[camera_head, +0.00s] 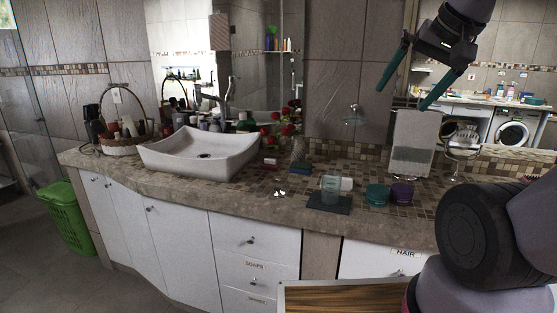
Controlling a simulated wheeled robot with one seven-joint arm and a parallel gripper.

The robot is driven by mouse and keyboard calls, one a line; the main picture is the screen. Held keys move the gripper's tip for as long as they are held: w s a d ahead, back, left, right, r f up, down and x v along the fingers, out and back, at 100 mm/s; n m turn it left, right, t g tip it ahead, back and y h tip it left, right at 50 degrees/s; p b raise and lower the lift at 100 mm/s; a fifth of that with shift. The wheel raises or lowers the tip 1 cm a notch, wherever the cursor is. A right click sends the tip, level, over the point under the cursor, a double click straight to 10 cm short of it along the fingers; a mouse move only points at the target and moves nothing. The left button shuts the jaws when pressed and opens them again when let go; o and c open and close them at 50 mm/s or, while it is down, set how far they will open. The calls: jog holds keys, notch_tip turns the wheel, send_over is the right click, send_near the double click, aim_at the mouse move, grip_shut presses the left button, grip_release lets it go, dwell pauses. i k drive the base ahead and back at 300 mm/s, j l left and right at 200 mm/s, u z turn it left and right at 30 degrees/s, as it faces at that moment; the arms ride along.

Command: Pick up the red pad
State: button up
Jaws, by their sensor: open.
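A small flat red thing (271,161), which looks like the red pad, lies on the counter just right of the sink. My gripper (402,98) is at the upper right, raised above the counter, with its two green fingers spread wide and nothing between them. It is well to the right of the red pad and higher, apart from it. Nothing visibly covers the pad, but it is small in this view.
A blue pad (300,168) lies beside the red flowers (288,125). A cup (331,187) stands on a dark mat (322,204). Teal (377,194) and purple (402,193) jars stand right of it. The white sink (170,158) is at left.

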aim_at(269, 165)
jog(key=i+j+u, duration=0.5)
jog(key=i, duration=0.35)
